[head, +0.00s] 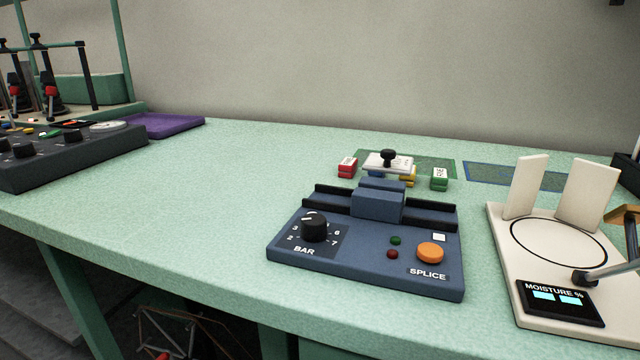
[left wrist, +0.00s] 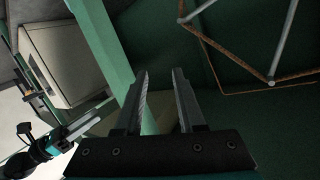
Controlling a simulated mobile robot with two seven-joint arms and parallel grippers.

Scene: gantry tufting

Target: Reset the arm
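My left gripper (left wrist: 161,74) shows in the left wrist view with its two grey fingers apart and nothing between them. Behind the fingers are a green post (left wrist: 105,45) and a dark green surface. The left gripper does not show in the head view. A black arm part with cyan marks and a grey finger-like end (left wrist: 85,122), which looks like my right gripper, shows at the lower left of the left wrist view. Its opening cannot be made out. No gripper shows over the bench in the head view.
The green bench (head: 190,190) holds a blue splice device (head: 370,260), a moisture meter (head: 510,260), small coloured blocks (head: 439,178), a dark control box (head: 75,155) and a purple tray (head: 165,124). The bench's left middle is clear. A wire frame (left wrist: 235,50) is near the left gripper.

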